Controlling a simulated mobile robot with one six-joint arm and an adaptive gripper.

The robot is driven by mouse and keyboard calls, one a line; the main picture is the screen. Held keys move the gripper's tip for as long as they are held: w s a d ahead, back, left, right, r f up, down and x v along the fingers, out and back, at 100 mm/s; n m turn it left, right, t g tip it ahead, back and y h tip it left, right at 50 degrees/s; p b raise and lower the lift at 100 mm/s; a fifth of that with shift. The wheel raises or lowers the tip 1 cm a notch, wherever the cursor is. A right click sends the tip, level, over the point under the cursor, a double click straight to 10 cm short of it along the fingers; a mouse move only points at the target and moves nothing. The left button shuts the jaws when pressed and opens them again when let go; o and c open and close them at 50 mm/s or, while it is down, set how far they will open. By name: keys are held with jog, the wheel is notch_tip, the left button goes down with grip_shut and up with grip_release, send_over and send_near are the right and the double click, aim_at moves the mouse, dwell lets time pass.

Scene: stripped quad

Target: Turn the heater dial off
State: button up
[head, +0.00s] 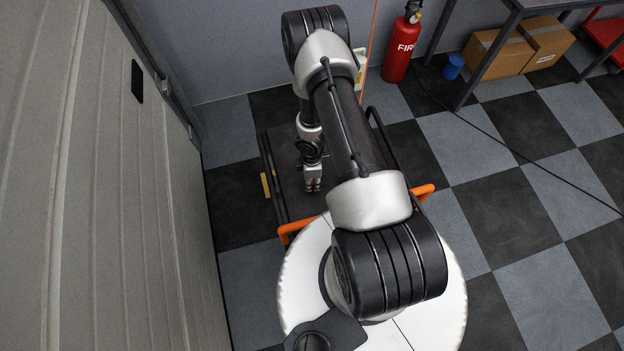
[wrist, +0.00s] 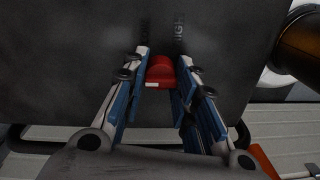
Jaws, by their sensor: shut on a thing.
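The heater is a dark, flat-topped box in a black tube frame; its top shows in the head view (head: 285,165) and fills much of the wrist view (wrist: 80,75). The red dial (wrist: 160,70) sits on it, with a white mark on its side toward the gripper. The word HIGH is printed beyond the dial at right; another label at left is too dark to read. My gripper (wrist: 160,66) is shut on the dial, one blue-padded finger on each side. In the head view my gripper (head: 312,186) points down at the heater top; the dial is hidden there.
Orange bars (head: 299,230) are at the heater's near side. A ribbed pale wall (head: 90,180) runs close at left. A fire extinguisher (head: 401,48), a blue cup (head: 453,67) and cardboard boxes (head: 497,50) stand at the back. The checkered floor at right is clear except for a cable.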

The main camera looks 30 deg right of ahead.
jog(key=o, duration=1)
jog(key=shift+o, duration=0.2)
